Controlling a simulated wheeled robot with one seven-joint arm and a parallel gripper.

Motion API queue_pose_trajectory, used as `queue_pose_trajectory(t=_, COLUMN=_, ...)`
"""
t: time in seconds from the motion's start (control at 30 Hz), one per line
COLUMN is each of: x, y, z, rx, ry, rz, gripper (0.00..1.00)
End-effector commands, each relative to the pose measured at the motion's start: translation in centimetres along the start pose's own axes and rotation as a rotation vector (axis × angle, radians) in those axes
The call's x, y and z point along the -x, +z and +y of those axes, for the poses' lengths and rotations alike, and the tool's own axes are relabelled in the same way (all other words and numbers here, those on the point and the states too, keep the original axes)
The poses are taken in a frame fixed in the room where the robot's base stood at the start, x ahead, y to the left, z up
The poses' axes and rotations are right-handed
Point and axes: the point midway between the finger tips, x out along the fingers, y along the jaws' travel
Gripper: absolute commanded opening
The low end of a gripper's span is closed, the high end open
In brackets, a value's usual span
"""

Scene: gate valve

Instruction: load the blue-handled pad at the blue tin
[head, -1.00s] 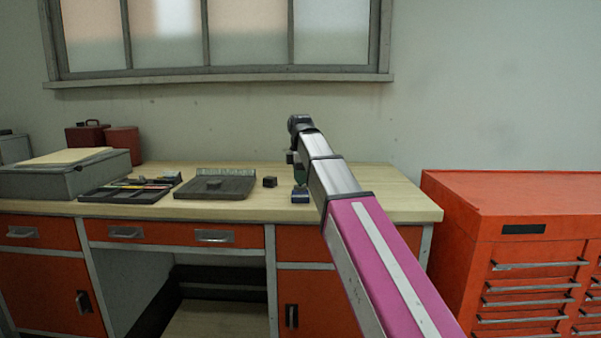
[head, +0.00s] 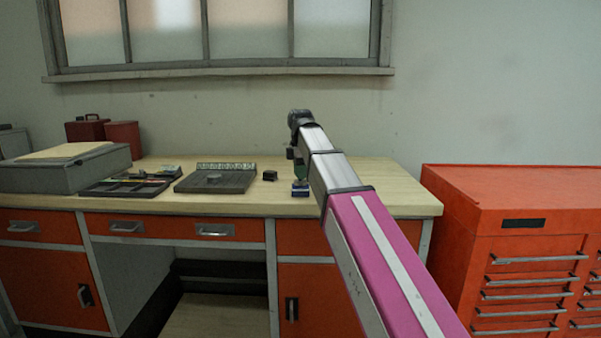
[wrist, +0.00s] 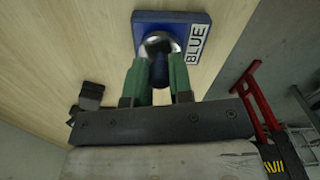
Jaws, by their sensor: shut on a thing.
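The blue tin (head: 301,193) stands on the bench near its front edge, right of the middle. In the wrist view it is a square blue base (wrist: 187,18) with a white BLUE label, below my fingers. My gripper (wrist: 158,75) has green fingers shut on the blue-handled pad (wrist: 158,72), whose blue handle shows between them. A round metal part of it lies over the tin. I cannot tell whether the pad touches the tin. In the head view my gripper (head: 301,172) is mostly hidden by my arm.
Left of the tin are a small dark block (head: 270,175), a grey plate fixture (head: 216,186) and a dark tray (head: 128,187) of items. A grey box (head: 65,173) and red tins (head: 122,138) stand further left. A red drawer cabinet (head: 515,190) stands to the right.

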Motion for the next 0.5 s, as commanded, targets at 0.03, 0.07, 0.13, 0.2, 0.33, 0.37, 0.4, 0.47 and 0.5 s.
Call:
queue_pose_trajectory(t=0.03, x=-0.05, y=0.0, z=0.0, rx=0.0, ry=0.0, rz=0.0, gripper=0.02)
queue_pose_trajectory(t=0.07, x=-0.08, y=0.0, z=0.0, rx=0.0, ry=0.0, rz=0.0, gripper=0.02)
queue_pose_trajectory(t=0.13, x=-0.15, y=0.0, z=0.0, rx=0.0, ry=0.0, rz=0.0, gripper=0.02)
queue_pose_trajectory(t=0.2, x=-0.22, y=0.0, z=0.0, rx=0.0, ry=0.0, rz=0.0, gripper=0.02)
queue_pose_trajectory(t=0.33, x=-0.35, y=0.0, z=0.0, rx=0.0, ry=0.0, rz=0.0, gripper=0.02)
queue_pose_trajectory(t=0.37, x=-0.38, y=0.0, z=0.0, rx=0.0, ry=0.0, rz=0.0, gripper=0.02)
queue_pose_trajectory(t=0.4, x=-0.43, y=0.0, z=0.0, rx=0.0, ry=0.0, rz=0.0, gripper=0.02)
queue_pose_trajectory(t=0.47, x=-0.49, y=0.0, z=0.0, rx=0.0, ry=0.0, rz=0.0, gripper=0.02)
queue_pose_trajectory(t=0.5, x=-0.53, y=0.0, z=0.0, rx=0.0, ry=0.0, rz=0.0, gripper=0.02)
